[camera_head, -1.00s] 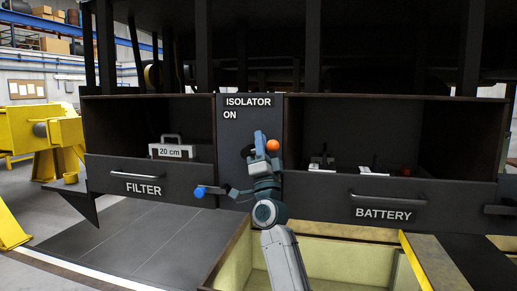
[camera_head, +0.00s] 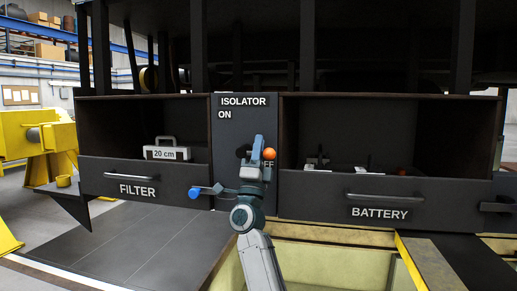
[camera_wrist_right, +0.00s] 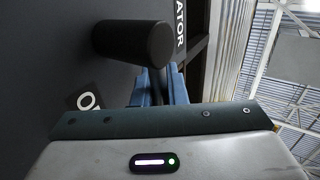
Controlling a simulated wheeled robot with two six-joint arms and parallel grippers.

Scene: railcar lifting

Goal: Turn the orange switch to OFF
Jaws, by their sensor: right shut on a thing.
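The orange switch shows its orange ball end (camera_head: 269,154) on the dark isolator panel (camera_head: 229,134), right of its round black hub (camera_head: 242,151). My right gripper (camera_head: 259,143) is up against the panel beside the ball, with its blue fingers shut on the switch. In the right wrist view the fingers (camera_wrist_right: 160,86) are close together with a dark part between them, just below a black cylinder (camera_wrist_right: 135,42). The ON label (camera_head: 224,115) is above the hub. The OFF label (camera_head: 268,164) is just below the ball and partly hidden. My left gripper is out of view.
The FILTER drawer (camera_head: 150,182) is on the left, holding a 20 cm block (camera_head: 166,153). The BATTERY drawer (camera_head: 330,200) is on the right. A yellow-edged pit (camera_head: 330,268) lies below.

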